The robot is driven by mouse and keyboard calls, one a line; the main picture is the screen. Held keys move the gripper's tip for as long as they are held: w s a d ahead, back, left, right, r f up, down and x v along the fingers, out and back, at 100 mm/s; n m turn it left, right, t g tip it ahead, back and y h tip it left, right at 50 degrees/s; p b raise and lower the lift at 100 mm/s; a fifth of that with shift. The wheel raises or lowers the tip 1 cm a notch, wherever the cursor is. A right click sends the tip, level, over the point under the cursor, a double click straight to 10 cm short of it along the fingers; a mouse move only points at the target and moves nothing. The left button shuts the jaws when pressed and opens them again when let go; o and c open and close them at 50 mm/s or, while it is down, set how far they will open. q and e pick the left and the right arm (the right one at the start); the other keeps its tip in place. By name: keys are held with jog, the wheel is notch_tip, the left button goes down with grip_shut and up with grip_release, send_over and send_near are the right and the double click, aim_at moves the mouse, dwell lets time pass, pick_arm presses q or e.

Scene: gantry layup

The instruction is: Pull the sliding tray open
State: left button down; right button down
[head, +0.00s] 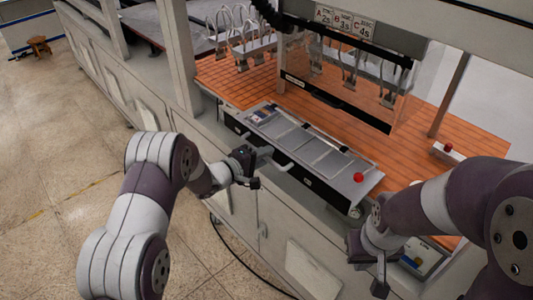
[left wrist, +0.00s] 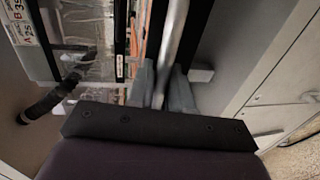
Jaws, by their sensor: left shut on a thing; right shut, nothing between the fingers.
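The sliding tray (head: 318,158) is a long grey tray with a black front, in the middle of the head view. It sticks out past the front of the orange-tiled deck. A pale bar handle (head: 283,164) runs along its front. My left gripper (head: 256,168) is at the handle's left part and shut on it. In the left wrist view the handle (left wrist: 174,38) passes between the two grey fingers of that gripper (left wrist: 161,88). My right gripper (head: 372,270) is shut and empty, low at the right, apart from the tray.
A red knob (head: 358,177) sits at the tray's right end. A clear guard (head: 345,80) with a black lower edge stands behind the tray. Grey cabinets (head: 262,205) lie below. The tiled floor (head: 60,170) at left is free. A black cable (head: 250,270) lies at the bottom.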

pick_arm(q)
jog(key=shift+s+f, duration=0.1)
jog(key=shift+f, duration=0.05)
